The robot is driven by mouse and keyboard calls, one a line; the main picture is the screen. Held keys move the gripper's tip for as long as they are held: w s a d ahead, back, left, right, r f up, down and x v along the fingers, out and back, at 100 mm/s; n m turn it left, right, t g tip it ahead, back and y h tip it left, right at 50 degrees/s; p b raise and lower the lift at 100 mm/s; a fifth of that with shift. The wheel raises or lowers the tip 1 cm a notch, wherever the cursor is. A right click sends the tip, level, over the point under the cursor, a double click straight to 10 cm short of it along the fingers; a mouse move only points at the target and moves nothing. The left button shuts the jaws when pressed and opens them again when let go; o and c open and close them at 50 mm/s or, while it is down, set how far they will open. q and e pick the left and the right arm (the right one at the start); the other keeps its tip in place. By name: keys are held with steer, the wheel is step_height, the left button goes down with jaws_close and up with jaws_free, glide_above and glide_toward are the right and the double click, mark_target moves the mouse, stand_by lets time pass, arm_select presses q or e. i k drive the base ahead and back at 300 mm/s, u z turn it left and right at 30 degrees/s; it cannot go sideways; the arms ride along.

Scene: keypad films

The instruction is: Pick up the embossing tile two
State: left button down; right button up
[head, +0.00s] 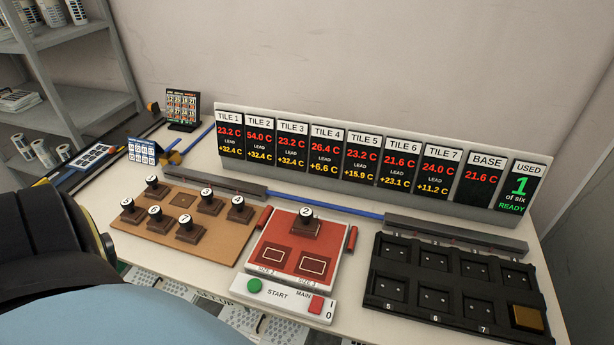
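The embossing tile two (305,224) is a dark brown block with a black knob marked 2. It stands upright at the back of the red plate (272,238), behind two outlined rectangles. Several similar tiles with numbered knobs stand on a tan board (217,244) to the left. Neither of my grippers shows in the head view, and nothing is touching tile two.
A black slotted tray (410,318) with a brass block (526,318) is at right. A control strip (284,299) with a green button and red switch lies in front. A display panel (375,162) stands behind; its TILE 2 field reads 54.0 C.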

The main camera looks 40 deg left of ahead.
mark_target(304, 224)
steer(key=k, duration=0.7)
steer(key=u, duration=1.3)
steer(key=i, duration=0.4)
steer(key=u, duration=0.05)
